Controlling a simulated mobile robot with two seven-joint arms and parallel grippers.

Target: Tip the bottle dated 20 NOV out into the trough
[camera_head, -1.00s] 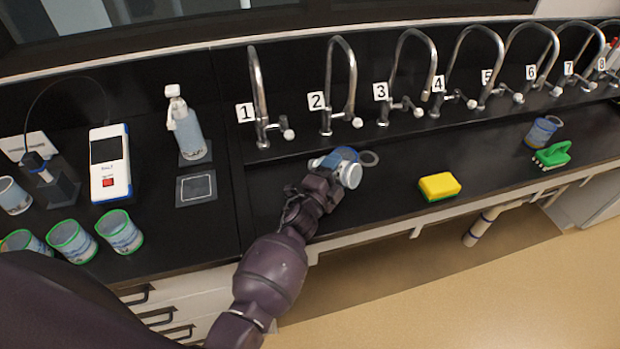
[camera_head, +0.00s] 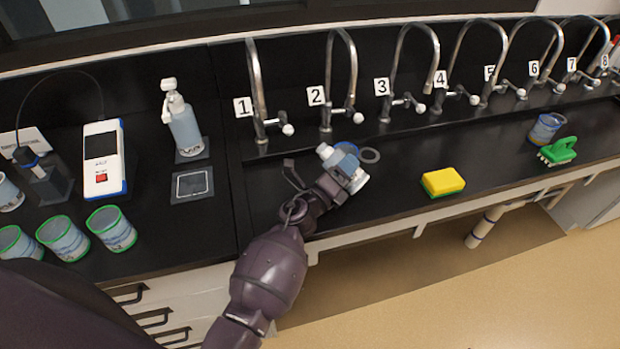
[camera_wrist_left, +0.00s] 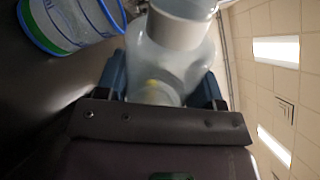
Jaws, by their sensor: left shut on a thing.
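My left gripper (camera_head: 342,165) is shut on a translucent bottle (camera_head: 357,183), held tilted over the black trough (camera_head: 420,160) in front of taps 1 to 3. In the left wrist view the clear bottle (camera_wrist_left: 165,62) sits between the blue finger pads, its broad white band (camera_wrist_left: 180,27) at the top of the picture. The fingers hide part of the bottle. No date is readable on it, and I cannot tell whether liquid is leaving it. My right gripper is not in view.
A yellow sponge (camera_head: 442,181), a green brush (camera_head: 558,151) and a blue-rimmed container (camera_head: 545,128) are to the right. Numbered taps (camera_head: 330,85) line the back.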

